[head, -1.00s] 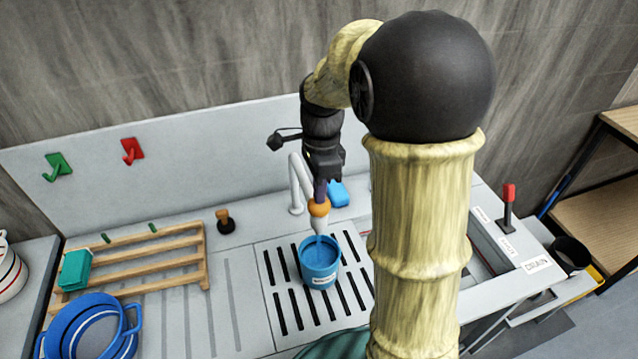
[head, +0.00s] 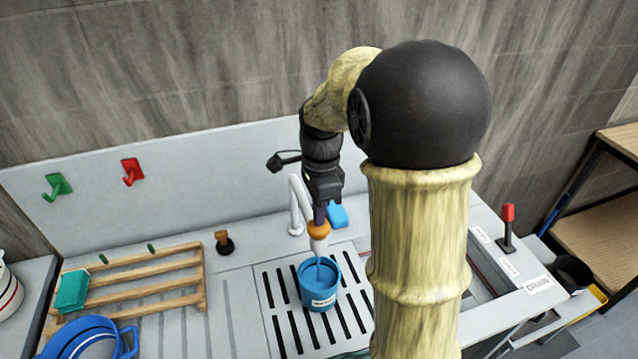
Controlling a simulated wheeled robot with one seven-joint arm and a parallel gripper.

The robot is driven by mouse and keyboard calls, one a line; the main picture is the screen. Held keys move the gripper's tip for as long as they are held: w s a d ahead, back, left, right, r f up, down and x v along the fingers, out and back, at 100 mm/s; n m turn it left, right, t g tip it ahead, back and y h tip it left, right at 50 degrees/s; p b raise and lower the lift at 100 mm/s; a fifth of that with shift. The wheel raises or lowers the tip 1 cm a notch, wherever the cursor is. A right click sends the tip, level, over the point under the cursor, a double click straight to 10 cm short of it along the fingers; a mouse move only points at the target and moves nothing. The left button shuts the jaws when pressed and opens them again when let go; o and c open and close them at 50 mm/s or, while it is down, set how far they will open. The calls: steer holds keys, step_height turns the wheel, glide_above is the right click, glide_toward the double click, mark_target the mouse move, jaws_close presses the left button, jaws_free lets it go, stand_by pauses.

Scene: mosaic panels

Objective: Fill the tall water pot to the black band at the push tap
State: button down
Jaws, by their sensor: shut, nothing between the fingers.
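A blue pot (head: 318,291) with a white label on its front stands upright on the slotted drain grate, under the push tap (head: 296,205). The tap has a white curved pipe and an orange collar (head: 319,229) above its spout. A thin blue stream runs from the spout into the pot. The pot's inside looks blue; I cannot make out the water level or a black band. My gripper (head: 320,213) points down, shut and empty, with its tips at the top of the orange collar. It seems to touch the collar.
A wooden rack (head: 150,275) with a teal sponge (head: 72,291) and another blue pot (head: 95,342) are at left. A blue block (head: 338,215) lies behind the tap. A red-topped lever (head: 508,222) stands at right. My arm hides the counter's middle right.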

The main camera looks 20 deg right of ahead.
steer(key=r+p, duration=0.4)
steer(key=shift+w+d, duration=0.15)
steer(key=shift+w, duration=0.05)
steer(key=shift+w+r, duration=0.2)
steer(key=shift+r, duration=0.1)
step_height(320, 180, up, 9)
steer(key=w+b, duration=0.1)
steer(key=b, duration=0.1)
steer(key=shift+d, duration=0.15)
steer(key=shift+d+r, duration=0.1)
steer(key=shift+d, duration=0.15)
steer(key=shift+a, duration=0.1)
stand_by(0.4)
steer(key=shift+w, duration=0.1)
stand_by(0.5)
